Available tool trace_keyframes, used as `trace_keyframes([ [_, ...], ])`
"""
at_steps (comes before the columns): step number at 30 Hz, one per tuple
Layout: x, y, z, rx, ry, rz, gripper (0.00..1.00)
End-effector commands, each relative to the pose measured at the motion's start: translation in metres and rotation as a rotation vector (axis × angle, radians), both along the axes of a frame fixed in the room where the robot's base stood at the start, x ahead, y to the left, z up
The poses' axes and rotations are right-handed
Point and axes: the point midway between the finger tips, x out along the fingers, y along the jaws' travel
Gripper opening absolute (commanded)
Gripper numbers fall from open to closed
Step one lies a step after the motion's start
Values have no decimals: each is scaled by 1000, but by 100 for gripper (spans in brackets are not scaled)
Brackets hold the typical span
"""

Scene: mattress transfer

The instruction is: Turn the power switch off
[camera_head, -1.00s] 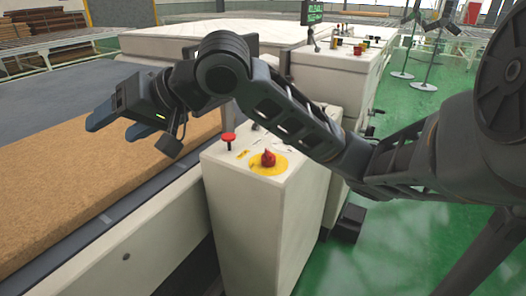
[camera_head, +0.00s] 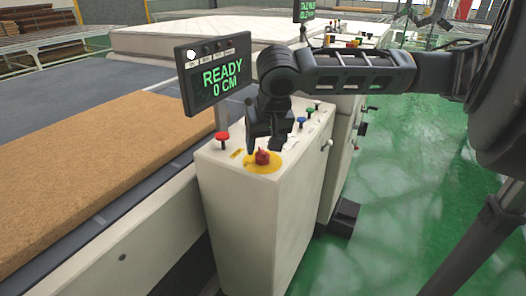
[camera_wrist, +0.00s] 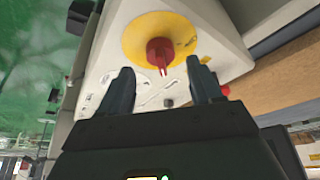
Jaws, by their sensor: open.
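The power switch (camera_head: 262,157) is a red rotary knob on a yellow disc, on top of the white control cabinet (camera_head: 240,215). In the wrist view the knob (camera_wrist: 160,52) sits just past the fingertips, roughly centred between them. My gripper (camera_head: 265,146) points down over the knob in the head view and partly covers the panel behind it. In the wrist view my gripper (camera_wrist: 159,67) is open, one finger to each side of the knob's line. No contact with the knob shows.
A red mushroom button (camera_head: 222,137) stands left of the knob, and blue (camera_head: 302,121) and green (camera_head: 308,111) buttons lie behind. A display reading READY 0 CM (camera_head: 217,75) rises beside my gripper. A brown slab (camera_head: 90,165) lies on the conveyor at left.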

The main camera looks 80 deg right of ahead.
Motion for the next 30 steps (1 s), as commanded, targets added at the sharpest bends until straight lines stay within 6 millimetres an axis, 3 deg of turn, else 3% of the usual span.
trace_keyframes([
  [7, 6, -10, -28, 0, 0, 1, 64],
  [18, 8, -12, -34, 0, -1, 3, 64],
  [30, 8, -12, -34, 0, -1, 3, 27],
])
